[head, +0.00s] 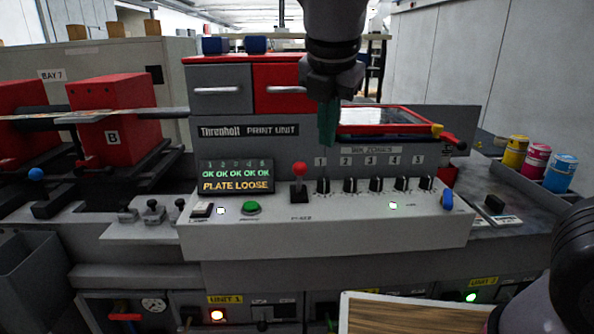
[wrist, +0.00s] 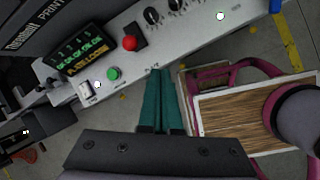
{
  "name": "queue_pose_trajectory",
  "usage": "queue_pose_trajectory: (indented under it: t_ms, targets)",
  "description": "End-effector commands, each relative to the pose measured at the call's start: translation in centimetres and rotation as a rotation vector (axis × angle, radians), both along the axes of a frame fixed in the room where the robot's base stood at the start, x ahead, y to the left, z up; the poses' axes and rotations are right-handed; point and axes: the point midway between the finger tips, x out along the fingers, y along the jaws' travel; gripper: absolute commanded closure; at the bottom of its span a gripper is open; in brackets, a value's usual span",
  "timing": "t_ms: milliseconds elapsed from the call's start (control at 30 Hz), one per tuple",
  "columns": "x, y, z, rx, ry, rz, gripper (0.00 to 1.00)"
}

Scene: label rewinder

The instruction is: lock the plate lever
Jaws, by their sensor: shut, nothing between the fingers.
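The plate lever is a red ball knob (head: 299,169) on a short dark stem, standing up from a slot on the sloped white panel. A partly legible label sits below it. In the wrist view the red knob (wrist: 129,43) shows up and left of the fingertips. My gripper (head: 327,140) points down with its teal fingers together and empty, above and right of the knob in the head view. In the wrist view the shut fingers (wrist: 155,74) lie apart from the knob. The display (head: 236,176) reads "PLATE LOOSE" under a row of OKs.
A green button (head: 251,208) sits left of the lever, and a row of black ink-zone knobs (head: 350,185) sits to its right. A blue knob (head: 447,200) is at the panel's right end. A wooden-topped tray (head: 415,316) is low in front.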

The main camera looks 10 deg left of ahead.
Motion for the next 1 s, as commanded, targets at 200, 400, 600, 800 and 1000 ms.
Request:
queue_pose_trajectory:
  t_ms: [200,400,600,800,1000]
  targets:
    - [-3.3,3.8,-1.1,-0.138,-0.047,0.342,1.00]
    - [-3.9,4.4,-1.2,-0.164,-0.059,0.406,1.00]
    - [-3.8,4.4,-1.2,-0.163,-0.057,0.403,1.00]
    - [-3.3,4.4,-2.3,-0.166,-0.056,0.400,1.00]
    - [-1.8,4.6,-5.6,-0.168,-0.054,0.402,1.00]
